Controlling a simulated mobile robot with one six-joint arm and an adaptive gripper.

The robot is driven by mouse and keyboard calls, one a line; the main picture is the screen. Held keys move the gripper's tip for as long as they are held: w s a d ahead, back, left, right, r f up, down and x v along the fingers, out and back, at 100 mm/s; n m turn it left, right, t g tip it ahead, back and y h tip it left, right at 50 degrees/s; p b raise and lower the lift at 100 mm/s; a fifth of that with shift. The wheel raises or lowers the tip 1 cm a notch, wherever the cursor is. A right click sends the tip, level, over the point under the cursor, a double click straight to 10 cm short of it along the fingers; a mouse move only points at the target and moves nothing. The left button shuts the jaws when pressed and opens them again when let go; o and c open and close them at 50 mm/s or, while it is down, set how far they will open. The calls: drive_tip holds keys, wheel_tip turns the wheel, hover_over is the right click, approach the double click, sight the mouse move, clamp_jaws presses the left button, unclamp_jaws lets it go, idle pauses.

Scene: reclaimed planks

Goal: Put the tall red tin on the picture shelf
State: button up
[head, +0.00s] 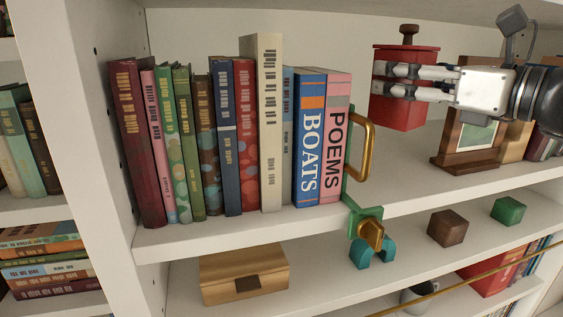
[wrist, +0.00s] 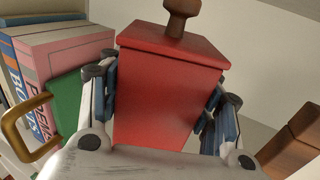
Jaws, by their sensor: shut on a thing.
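The tall red tin (head: 404,113) has a flat red lid with a brown knob on top. My gripper (head: 392,82) comes from the right and is shut on it, with a finger across its front side. In the wrist view the tin (wrist: 168,95) stands upright between the two fingers of my gripper (wrist: 163,105). In the head view the tin is at the upper shelf (head: 400,195), to the right of the book row. I cannot tell whether its base touches the shelf board.
A row of upright books ends at the pink POEMS book (head: 333,140), beside a green bookend with a brass handle (head: 366,140). A wooden picture frame (head: 470,140) stands right of the tin, partly behind my gripper. The shelf front between bookend and frame is clear. A wooden box (head: 243,272) sits below.

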sight(419, 113)
drive_tip(key=f, duration=0.5)
drive_tip(key=shift+s+d, duration=0.15)
drive_tip(key=shift+s, duration=0.1)
drive_tip(key=shift+w+f, duration=0.1)
drive_tip(key=shift+f, duration=2.2)
drive_tip(key=o, duration=1.7)
drive_tip(key=shift+f, duration=0.25)
drive_tip(key=shift+c, duration=0.2)
drive_tip(key=shift+r, duration=0.2)
drive_tip(key=b+v, duration=0.2)
drive_tip(key=v, duration=1)
drive_tip(key=shift+f, duration=0.1)
